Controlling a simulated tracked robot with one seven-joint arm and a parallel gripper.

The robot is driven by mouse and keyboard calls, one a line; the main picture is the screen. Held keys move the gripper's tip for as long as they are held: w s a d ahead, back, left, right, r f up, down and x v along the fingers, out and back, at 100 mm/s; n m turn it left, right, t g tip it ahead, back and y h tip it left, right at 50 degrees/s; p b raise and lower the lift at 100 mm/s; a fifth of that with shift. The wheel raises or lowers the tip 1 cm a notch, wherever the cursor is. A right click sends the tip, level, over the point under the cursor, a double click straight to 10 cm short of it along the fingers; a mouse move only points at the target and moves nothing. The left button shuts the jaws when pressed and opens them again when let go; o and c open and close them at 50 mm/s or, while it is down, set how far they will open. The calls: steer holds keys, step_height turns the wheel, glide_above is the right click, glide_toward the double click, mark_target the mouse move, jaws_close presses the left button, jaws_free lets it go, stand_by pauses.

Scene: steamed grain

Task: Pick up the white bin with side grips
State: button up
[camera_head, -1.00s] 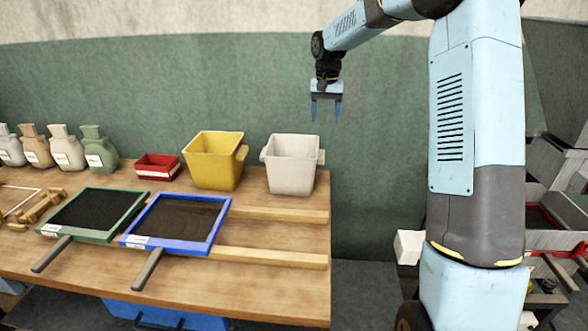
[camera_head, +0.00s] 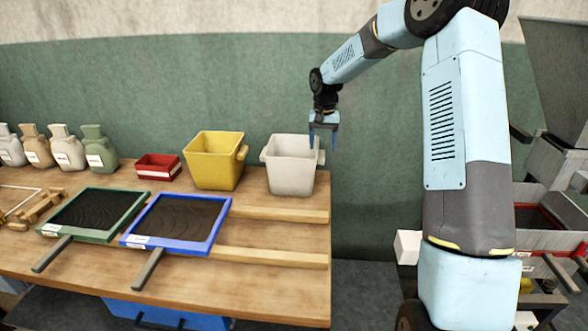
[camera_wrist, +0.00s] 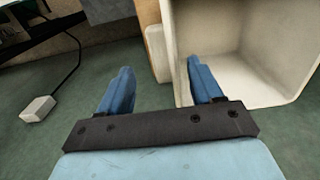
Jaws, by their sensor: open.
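In the wrist view, my gripper (camera_wrist: 158,88) shows two blue fingers apart, with the white bin (camera_wrist: 172,45) at the right. One finger overlaps the bin's opening, and the other is outside it. The grip (camera_wrist: 157,52) lies beyond the fingertips, between them in the picture. Contact cannot be told.
A yellow bin (camera_head: 214,165) stands close left of the white bin, then a red box (camera_head: 157,168) and several sacks (camera_head: 95,147). Framed trays (camera_head: 178,220) and wooden rails (camera_head: 268,257) lie in front. Right of the table edge is open space.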

mark_target(320, 154)
steer(key=f, duration=0.4)
steer(key=shift+a+f, duration=0.25)
jaws_close()
stand_by(0.4)
